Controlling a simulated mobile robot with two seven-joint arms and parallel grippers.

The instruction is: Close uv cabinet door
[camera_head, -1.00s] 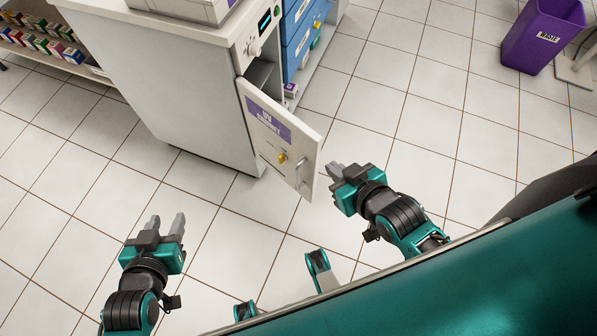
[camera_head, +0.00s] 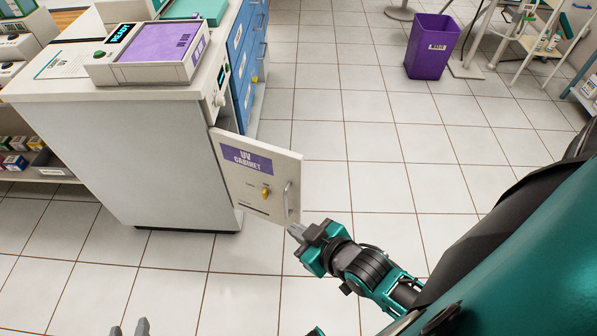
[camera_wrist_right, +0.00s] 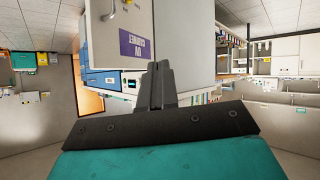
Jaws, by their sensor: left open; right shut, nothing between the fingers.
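The UV cabinet (camera_head: 150,165) is a white unit in the head view. Its door (camera_head: 245,178), with a purple label, a yellow knob and a vertical metal handle (camera_head: 288,203), stands swung open on the right side. My right gripper (camera_head: 297,232) is shut and empty, its fingertips close to the door's lower right corner, just below the handle; I cannot tell if they touch. In the right wrist view the shut fingers (camera_wrist_right: 157,85) point toward the purple door label (camera_wrist_right: 134,44). My left gripper (camera_head: 129,328) shows only its two spread fingertips at the bottom edge; it is open.
A white device with a purple top (camera_head: 150,55) stands on the cabinet. Blue drawers (camera_head: 249,60) are behind the door. A purple waste bin (camera_head: 432,46) is at the back right. The tiled floor (camera_head: 370,150) right of the door is clear.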

